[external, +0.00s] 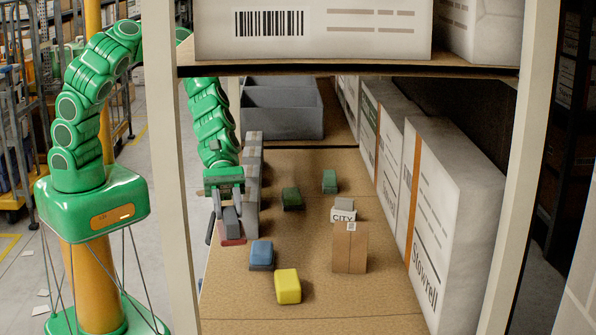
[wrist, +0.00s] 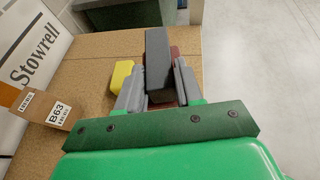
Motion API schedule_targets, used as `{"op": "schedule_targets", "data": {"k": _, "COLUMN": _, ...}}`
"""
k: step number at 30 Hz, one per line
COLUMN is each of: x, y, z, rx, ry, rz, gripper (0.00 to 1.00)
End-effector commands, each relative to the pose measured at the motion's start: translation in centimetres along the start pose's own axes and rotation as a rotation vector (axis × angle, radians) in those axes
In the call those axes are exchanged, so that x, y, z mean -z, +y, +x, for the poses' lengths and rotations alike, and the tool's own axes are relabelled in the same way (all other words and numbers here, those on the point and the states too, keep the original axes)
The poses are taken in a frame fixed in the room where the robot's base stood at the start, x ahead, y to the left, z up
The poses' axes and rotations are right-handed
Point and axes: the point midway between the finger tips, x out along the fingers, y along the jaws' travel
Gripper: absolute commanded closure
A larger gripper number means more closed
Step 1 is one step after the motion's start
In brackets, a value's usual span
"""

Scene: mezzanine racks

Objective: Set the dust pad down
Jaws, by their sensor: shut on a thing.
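My gripper (external: 228,212) is low over the left side of the shelf board (external: 330,300), fingers pointing down. In the wrist view my gripper (wrist: 158,90) is shut on a dark grey block, which I take as the dust pad (wrist: 157,60). The dust pad also shows between the fingers in the external view (external: 231,222). A dark red piece (external: 232,242) shows just below it; it also shows beside and under the pad in the wrist view (wrist: 176,52). I cannot tell whether the two touch or are one thing.
A blue and grey block (external: 261,254) and a yellow block (external: 288,286) lie nearby. Green blocks (external: 292,198) and a cardboard box (external: 350,248) stand further right. Grey blocks (external: 250,180) stand beside my gripper. Large white cartons (external: 450,230) line the right side. An upper shelf is overhead.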

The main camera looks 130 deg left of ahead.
Motion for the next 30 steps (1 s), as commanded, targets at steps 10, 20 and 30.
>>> {"op": "schedule_targets", "data": {"k": 10, "x": 2.3, "y": 8.0, "z": -3.0, "rx": -0.158, "ry": 0.001, "rz": -0.064, "gripper": 0.95}}
{"op": "schedule_targets", "data": {"k": 20, "x": 5.5, "y": 17.8, "z": -8.9, "rx": -0.367, "ry": -0.001, "rz": -0.148, "gripper": 0.95}}
{"op": "schedule_targets", "data": {"k": 30, "x": 8.8, "y": 24.8, "z": -15.2, "rx": -0.521, "ry": 0.002, "rz": -0.211, "gripper": 0.95}}
